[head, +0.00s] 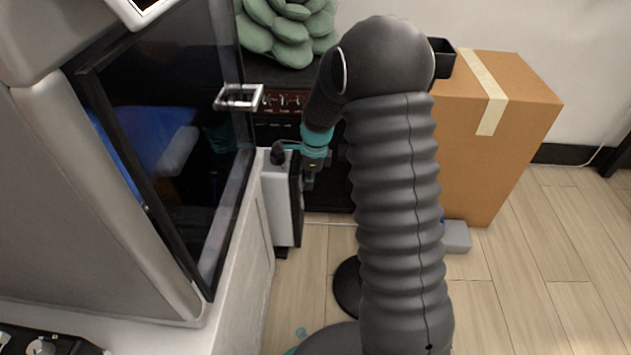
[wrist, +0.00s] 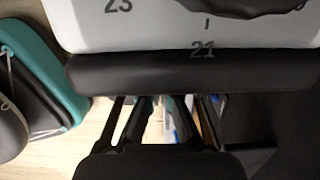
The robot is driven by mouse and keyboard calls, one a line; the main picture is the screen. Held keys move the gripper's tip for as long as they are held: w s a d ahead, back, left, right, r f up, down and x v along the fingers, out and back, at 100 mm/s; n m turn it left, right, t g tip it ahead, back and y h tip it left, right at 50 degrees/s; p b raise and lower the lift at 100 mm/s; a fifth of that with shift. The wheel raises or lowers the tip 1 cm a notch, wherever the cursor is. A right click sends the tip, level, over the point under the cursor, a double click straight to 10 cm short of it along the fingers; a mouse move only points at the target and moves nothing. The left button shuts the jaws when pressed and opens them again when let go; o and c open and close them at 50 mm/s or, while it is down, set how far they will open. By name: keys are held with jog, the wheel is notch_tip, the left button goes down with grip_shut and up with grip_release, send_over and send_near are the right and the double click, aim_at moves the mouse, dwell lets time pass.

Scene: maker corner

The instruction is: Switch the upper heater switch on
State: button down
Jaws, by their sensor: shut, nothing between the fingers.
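The heater (head: 279,207) is the upright white unit with a dark side, beside the machine cabinet in the head view. A dark knob (head: 278,153) is on its top. In the wrist view, its white surface (wrist: 170,32) carries the numbers 23 and 21 and part of a dark dial (wrist: 240,6). A black band (wrist: 190,73) borders that surface. My gripper (head: 311,180) is close beside the heater's dark side. In the wrist view my gripper (wrist: 165,105) is shut and empty, its tips at or behind the band; contact is unclear. I cannot make out the upper switch.
The cabinet's glass door (head: 165,140) and its handle (head: 238,97) stand left of the heater. A cardboard box (head: 480,150) stands at the right, with a small grey block (head: 456,236) near its foot. A green cushion-like object (head: 285,30) is behind. Wooden floor shows at right.

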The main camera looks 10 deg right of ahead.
dwell(0.3)
jog(key=shift+w+a+f+p, duration=0.1)
jog(key=shift+a+p, duration=0.2)
jog(key=shift+p, duration=0.1)
jog(key=shift+r, duration=0.2)
jog(key=shift+r+p, duration=0.65)
jog(key=shift+p, duration=0.15)
jog(key=shift+d, duration=0.1)
